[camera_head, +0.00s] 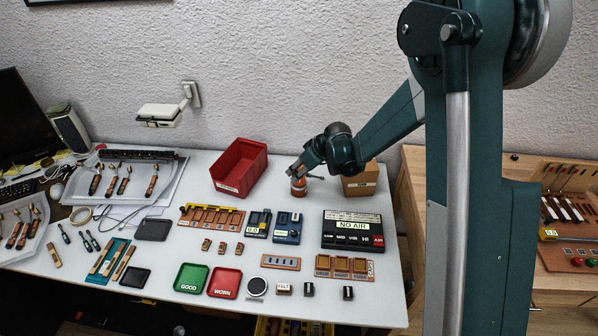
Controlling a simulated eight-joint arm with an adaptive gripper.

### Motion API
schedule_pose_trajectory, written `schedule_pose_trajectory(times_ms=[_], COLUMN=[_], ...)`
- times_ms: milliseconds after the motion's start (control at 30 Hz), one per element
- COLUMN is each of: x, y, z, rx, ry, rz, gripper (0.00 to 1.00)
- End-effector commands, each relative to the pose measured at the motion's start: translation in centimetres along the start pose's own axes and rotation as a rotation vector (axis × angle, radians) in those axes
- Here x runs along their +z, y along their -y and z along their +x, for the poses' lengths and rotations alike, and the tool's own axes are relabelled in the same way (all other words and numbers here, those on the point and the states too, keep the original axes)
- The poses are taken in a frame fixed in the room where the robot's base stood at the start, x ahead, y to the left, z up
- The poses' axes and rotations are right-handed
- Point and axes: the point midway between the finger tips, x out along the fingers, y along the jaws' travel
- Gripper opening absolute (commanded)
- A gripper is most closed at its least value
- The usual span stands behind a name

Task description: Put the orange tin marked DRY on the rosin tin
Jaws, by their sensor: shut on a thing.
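My gripper (298,176) is at the back of the white table, between the red bin and the cardboard box. It is shut on a small orange tin (299,188), whose upper part is partly hidden by the fingers. The DRY mark is too small to read here. I cannot tell whether the tin touches the surface below it.
A red bin (239,168) stands left of my gripper and a cardboard box (360,181) right of it. A black NO AIR panel (352,229) is in front. Green GOOD (191,278) and red WORN (225,283) trays lie near the front edge.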

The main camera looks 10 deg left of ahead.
Motion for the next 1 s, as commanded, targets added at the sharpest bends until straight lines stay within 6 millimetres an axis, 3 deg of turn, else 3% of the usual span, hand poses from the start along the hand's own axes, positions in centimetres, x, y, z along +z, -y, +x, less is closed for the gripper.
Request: schedule_pose_trajectory(times_ms=[367,400,500,1000], x=[0.20,0.16,0.14,-0.10], y=[0.00,0.00,0.00,0.00], z=[0.32,0.24,0.22,-0.16], rx=[0.000,0.000,0.000,0.000], ry=[0.000,0.000,0.000,0.000], rz=[0.000,0.000,0.000,0.000], gripper=[0.19,0.39,0.48,0.48])
